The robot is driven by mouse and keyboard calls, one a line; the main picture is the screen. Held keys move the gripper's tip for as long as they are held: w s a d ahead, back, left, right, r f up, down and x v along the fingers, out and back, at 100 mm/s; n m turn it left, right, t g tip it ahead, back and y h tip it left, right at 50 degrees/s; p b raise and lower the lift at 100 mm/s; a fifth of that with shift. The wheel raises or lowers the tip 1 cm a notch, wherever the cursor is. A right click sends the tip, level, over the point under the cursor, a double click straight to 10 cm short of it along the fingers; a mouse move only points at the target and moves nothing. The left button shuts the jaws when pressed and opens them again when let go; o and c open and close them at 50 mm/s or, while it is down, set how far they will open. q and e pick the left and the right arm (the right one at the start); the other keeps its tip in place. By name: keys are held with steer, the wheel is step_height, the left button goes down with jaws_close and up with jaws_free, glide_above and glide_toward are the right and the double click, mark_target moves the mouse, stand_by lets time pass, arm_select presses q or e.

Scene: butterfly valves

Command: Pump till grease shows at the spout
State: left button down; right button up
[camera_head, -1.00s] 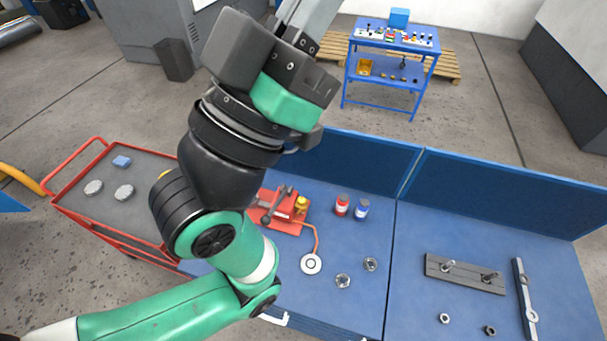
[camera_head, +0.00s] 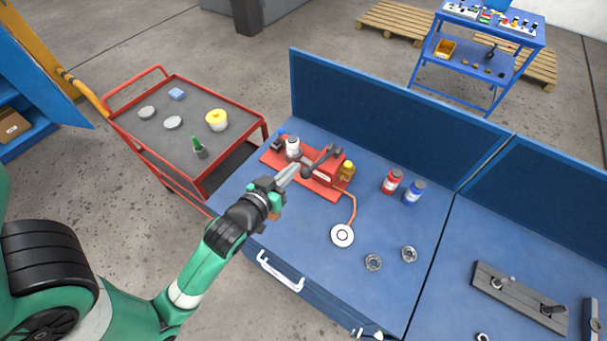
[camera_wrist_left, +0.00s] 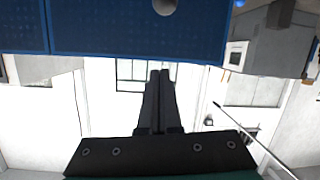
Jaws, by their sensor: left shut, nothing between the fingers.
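The red pump (camera_head: 326,170) sits on a red base plate on the blue bench, with a dark lever (camera_head: 322,160) with a rounded end. No grease can be made out there. My left gripper (camera_head: 294,169) is shut and empty, its fingertips near the lever and the plate's front edge; I cannot tell whether they touch. In the left wrist view the closed fingers (camera_wrist_left: 160,75) point towards a blue panel, with a grey rounded thing (camera_wrist_left: 165,6) above.
A white-topped container (camera_head: 293,146) stands at the plate's left end. Two metal rings lie near the fitting. A red cart (camera_head: 230,113) stands left of the bench.

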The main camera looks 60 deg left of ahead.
mark_target(304, 171)
arm_select(q)
steer(key=shift+s+a+f, duration=0.35)
steer(key=shift+s+f, duration=0.1)
steer(key=shift+f, duration=0.25)
steer(key=shift+w+a+f+b, duration=0.15)
steer(key=shift+w+a+f, duration=0.45)
steer(key=shift+w+f, duration=0.45)
steer(key=shift+w+a+f+b, duration=0.15)
steer(key=shift+w+a+f, duration=0.45)
steer(key=shift+w+f, duration=0.45)
steer(key=shift+w+a+f+b, duration=0.15)
steer(key=shift+w+a+f, duration=0.45)
steer(key=shift+w+f, duration=0.4)
steer(key=shift+w+r, duration=0.1)
